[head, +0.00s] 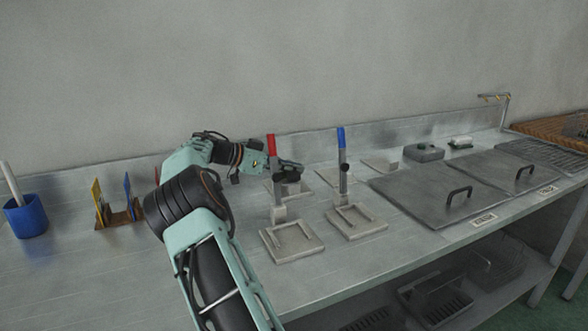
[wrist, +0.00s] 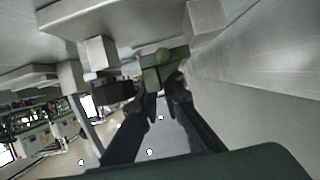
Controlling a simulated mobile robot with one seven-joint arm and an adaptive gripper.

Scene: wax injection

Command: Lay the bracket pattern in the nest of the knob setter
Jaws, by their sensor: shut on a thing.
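My gripper (wrist: 160,92) is shut on a small green block-like piece, which I take as the bracket pattern (wrist: 165,68); it shows in the wrist view at the fingertips. In the head view my gripper (head: 288,167) is behind the red-handled upright device, partly hidden by it, and the pattern cannot be made out. Two similar upright devices stand on the bench, one with a red handle (head: 272,145), one with a blue handle (head: 341,138). Each has a pale ridged plate in front, the left (head: 291,252) and the right (head: 370,228). I cannot tell which is the knob setter.
Flat pale plates (head: 329,177) lie behind the devices. Lidded metal basins (head: 430,205) are to the right, a grey box (head: 424,152) behind them. A blue cup (head: 25,217) and a wooden rack (head: 122,218) stand at the left. The bench's front left is clear.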

